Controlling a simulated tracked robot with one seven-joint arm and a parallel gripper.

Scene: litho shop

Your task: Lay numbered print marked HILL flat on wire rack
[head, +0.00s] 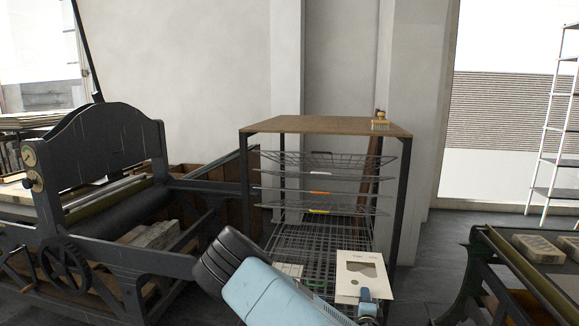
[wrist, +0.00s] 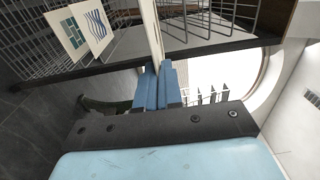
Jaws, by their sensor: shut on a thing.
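My gripper (head: 368,299) is shut on the lower edge of a cream print (head: 361,270). The print stands upright in front of the rack's right side, with a grey-brown shape on its face; its small lettering is too small to read surely. In the wrist view my blue fingers (wrist: 158,82) pinch the print (wrist: 153,30), seen edge-on. The wire rack (head: 323,207) is a dark frame with several wire shelves under a brown board top. I cannot tell whether the print touches the rack.
Two other prints, one green-patterned (wrist: 68,35) and one blue-striped (wrist: 94,30), lie on a wire shelf. A dark press (head: 95,190) stands left; a bench with stones (head: 535,250) stands right.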

